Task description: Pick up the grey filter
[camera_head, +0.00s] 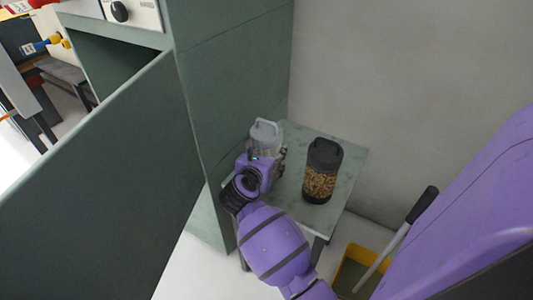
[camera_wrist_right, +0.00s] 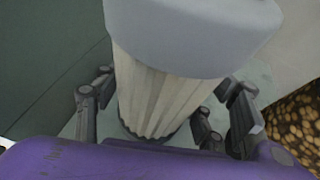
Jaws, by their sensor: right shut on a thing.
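The grey filter (camera_head: 265,133) stands upright on a small green table against the cabinet side. It has a grey handled cap. In the right wrist view the filter (camera_wrist_right: 155,92) shows its grey cap above a pale pleated body. My right gripper (camera_head: 266,158) is at the filter, with its fingers on both sides of the pleated body, shut on it. The gripper also shows in the right wrist view (camera_wrist_right: 163,112). The lower part of the filter is partly hidden by my gripper in the head view. My left gripper is not in view.
A dark-capped clear canister of brown pellets (camera_head: 321,172) stands right of the filter on the small green table (camera_head: 344,158). The tall green cabinet (camera_head: 230,75) is close on the left, with an open door panel (camera_head: 100,190). A yellow bin (camera_head: 355,272) stands at lower right.

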